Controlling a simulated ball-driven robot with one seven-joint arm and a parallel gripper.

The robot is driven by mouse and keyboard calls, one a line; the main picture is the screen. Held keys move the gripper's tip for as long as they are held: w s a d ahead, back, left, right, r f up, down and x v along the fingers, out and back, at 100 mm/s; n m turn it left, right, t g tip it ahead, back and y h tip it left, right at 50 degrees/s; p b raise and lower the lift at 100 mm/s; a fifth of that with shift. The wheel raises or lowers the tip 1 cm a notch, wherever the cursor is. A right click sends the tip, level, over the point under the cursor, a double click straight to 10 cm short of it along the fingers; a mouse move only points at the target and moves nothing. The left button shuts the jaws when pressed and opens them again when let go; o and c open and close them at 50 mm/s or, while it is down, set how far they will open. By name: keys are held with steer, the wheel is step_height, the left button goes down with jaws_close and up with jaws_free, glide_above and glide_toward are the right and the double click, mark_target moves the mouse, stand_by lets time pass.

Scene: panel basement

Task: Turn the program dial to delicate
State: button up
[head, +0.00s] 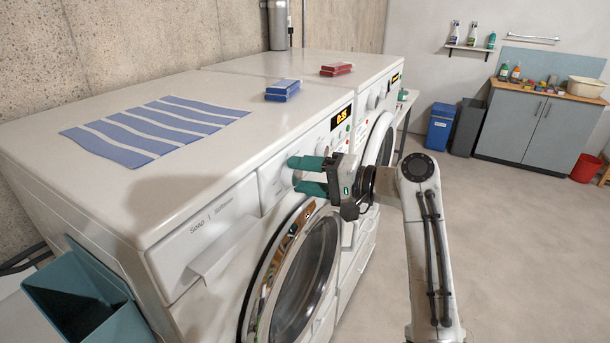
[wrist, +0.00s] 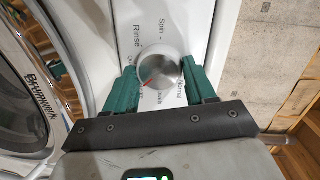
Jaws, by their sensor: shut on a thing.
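The program dial (wrist: 158,68) is a round silver knob on the near washing machine's white front panel. My gripper (wrist: 158,78) is shut on it, with one green finger on each side. In the wrist view its red mark points to the lower left. "Spin" and "Rinse" are legible above it; the labels beside and below it are partly hidden by the fingers and knob, and I cannot read which one the mark meets. In the head view my gripper (head: 298,175) reaches the panel of the near washing machine (head: 215,225), and the dial is mostly hidden.
The panel has a lit display (head: 341,116). The soap drawer (head: 205,238) is left of my gripper and the round door (head: 305,270) below it.

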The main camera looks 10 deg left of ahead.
steer(key=o, duration=1)
steer(key=b+v, duration=0.3)
steer(key=v, duration=0.7)
steer(key=shift+d, duration=0.4)
steer(key=s+d+f+h+b, duration=0.1)
steer(key=s+d+f+h, duration=0.3)
steer(key=f, duration=0.7)
steer(key=s+d+f+m+h, duration=0.15)
steer(key=s+d+f, duration=0.25)
steer(key=s+f, duration=0.45)
steer(key=s+d+f+h+b, duration=0.1)
steer(key=s+d+f+h, duration=0.35)
steer(key=f, duration=0.75)
steer(key=s+d+f+g+h, duration=0.1)
steer(key=s+d+f+h, duration=0.1)
steer(key=s, duration=0.6)
steer(key=s+d+f+n+g+h, duration=0.1)
steer(key=s+d+f, duration=0.3)
steer(key=s, duration=0.5)
steer(key=s+d+f+g+h, duration=0.1)
steer(key=s+d+f+h, duration=0.1)
steer(key=s+d, duration=0.5)
steer(key=shift+s+f+h, duration=0.2)
steer(key=shift+s+h, duration=0.2)
steer(key=shift+s, duration=0.2)
steer(key=shift+s+f+h, duration=0.2)
steer(key=shift+s+h, duration=0.2)
steer(key=shift+s, duration=0.15)
